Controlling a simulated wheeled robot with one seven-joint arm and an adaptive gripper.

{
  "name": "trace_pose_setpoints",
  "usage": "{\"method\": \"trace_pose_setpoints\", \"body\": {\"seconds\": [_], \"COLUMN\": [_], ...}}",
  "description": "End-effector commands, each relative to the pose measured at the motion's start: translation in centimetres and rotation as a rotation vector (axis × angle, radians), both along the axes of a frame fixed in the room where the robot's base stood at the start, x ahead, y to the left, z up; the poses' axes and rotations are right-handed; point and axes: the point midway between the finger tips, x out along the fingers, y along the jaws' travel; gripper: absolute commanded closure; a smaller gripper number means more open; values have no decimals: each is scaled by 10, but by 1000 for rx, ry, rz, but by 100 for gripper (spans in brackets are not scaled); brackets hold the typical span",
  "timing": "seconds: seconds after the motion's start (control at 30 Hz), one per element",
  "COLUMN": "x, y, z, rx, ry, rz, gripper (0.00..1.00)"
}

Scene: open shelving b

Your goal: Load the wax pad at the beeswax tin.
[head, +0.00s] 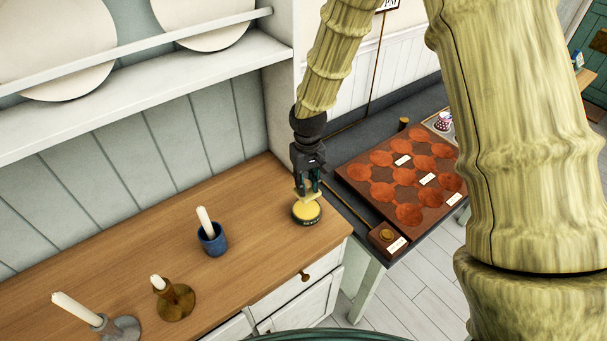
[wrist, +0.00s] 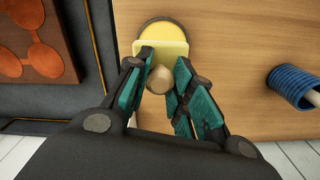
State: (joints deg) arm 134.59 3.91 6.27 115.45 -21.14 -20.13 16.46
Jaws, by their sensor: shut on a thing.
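The beeswax tin (head: 306,213) is a low, round, dark tin with yellow wax on top, near the right end of the wooden counter. My gripper (head: 309,186) is directly above it, pointing down, shut on the wax pad (head: 309,196). In the wrist view, the wax pad (wrist: 161,50) is a pale yellow square with a round wooden knob (wrist: 160,79) between the fingers. The pad overlaps the near part of the tin (wrist: 163,31) in that view. I cannot tell whether pad and wax touch.
A blue holder (head: 213,241) with a white candle stands left of the tin. A brass candlestick (head: 175,300) and a grey one (head: 118,328) stand nearer. A board with red discs (head: 357,177) lies on a dark table to the right. Counter behind the tin is clear.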

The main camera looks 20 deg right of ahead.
Motion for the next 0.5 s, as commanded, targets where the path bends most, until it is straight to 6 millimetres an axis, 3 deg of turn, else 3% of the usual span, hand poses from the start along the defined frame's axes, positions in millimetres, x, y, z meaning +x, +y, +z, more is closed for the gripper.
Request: {"method": "trace_pose_setpoints", "body": {"seconds": [0.5], "x": [10], "y": [0], "z": [-48], "rx": [0], "ry": [10], "rz": [0], "gripper": [96]}}
